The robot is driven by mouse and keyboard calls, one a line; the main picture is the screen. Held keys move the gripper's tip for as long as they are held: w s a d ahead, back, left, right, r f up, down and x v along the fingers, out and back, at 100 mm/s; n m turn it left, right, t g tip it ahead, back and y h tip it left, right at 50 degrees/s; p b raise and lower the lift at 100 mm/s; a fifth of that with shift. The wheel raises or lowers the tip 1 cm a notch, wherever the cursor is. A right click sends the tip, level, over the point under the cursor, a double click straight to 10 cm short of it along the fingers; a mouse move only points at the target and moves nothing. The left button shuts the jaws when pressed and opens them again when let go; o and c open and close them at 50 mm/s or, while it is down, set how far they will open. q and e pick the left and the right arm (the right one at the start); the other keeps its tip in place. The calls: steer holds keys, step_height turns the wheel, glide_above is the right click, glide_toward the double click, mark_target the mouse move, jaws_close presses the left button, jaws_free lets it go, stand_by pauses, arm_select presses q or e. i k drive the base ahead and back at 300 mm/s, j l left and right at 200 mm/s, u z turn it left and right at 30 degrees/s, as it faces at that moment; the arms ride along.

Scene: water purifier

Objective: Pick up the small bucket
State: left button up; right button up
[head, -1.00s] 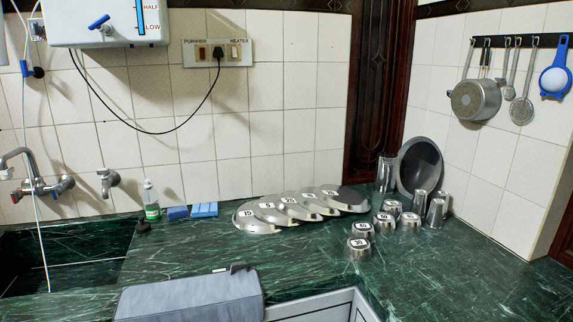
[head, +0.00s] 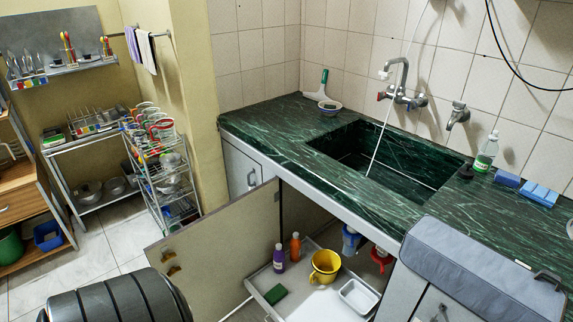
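A small yellow bucket-like vessel (head: 325,265) with a side handle stands upright in the open cabinet under the sink, on a light tray or shelf (head: 262,291). A white rectangular tub (head: 359,296) stands to its right. A green bucket (head: 10,246) and a blue bin (head: 48,236) sit low on a wooden shelf at the far left, the green one partly cut off. I cannot tell for certain which one is the small bucket. Neither of my grippers is in view.
An open cabinet door (head: 220,255) stands left of the tray. An orange bottle (head: 295,246), a purple bottle (head: 279,258) and a green sponge (head: 275,294) are near the vessel. A dark ribbed thing (head: 115,303) fills the lower left. The tiled floor (head: 100,250) is partly clear.

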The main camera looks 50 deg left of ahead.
mark_target(326, 263)
steer(key=u, duration=1.2)
steer(key=i+j, duration=0.1)
